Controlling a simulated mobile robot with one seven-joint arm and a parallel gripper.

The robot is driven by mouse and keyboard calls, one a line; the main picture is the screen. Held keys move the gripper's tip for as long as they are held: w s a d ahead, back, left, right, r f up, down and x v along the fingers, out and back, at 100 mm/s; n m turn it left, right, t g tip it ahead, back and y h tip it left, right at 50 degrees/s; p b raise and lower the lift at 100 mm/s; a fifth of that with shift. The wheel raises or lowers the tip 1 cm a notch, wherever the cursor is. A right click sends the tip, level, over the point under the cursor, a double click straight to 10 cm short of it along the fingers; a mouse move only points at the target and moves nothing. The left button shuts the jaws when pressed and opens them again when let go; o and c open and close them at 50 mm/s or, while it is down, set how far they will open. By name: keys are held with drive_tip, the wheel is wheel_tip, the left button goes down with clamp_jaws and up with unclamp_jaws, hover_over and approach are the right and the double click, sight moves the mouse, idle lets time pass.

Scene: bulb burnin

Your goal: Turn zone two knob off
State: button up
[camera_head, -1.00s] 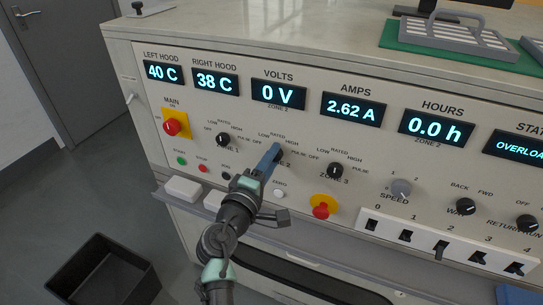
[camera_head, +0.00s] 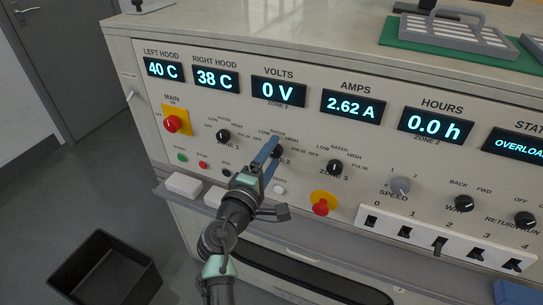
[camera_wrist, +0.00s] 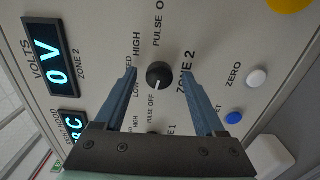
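The zone two knob (camera_wrist: 159,75) is a round black knob on the cream panel, under the volts display. In the wrist view its white mark points down, toward the OFF label. In the head view the knob (camera_head: 278,151) is partly hidden by my gripper. My gripper (camera_wrist: 159,73) is open, its two blue fingers on either side of the knob with a visible gap to each. In the head view my gripper (camera_head: 272,152) reaches up to the panel from below. The volts display (camera_head: 278,92) reads 0 V for zone 2.
The zone one knob (camera_head: 223,135) and zone three knob (camera_head: 334,167) flank it. A red main switch (camera_head: 172,124) and red stop button (camera_head: 321,207) are nearby. The amps display (camera_head: 353,104) reads 2.62 A. A white switch strip (camera_head: 390,229) lies lower right.

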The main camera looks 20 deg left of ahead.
drive_tip(key=s, duration=1.3)
drive_tip(key=shift+a, duration=0.2)
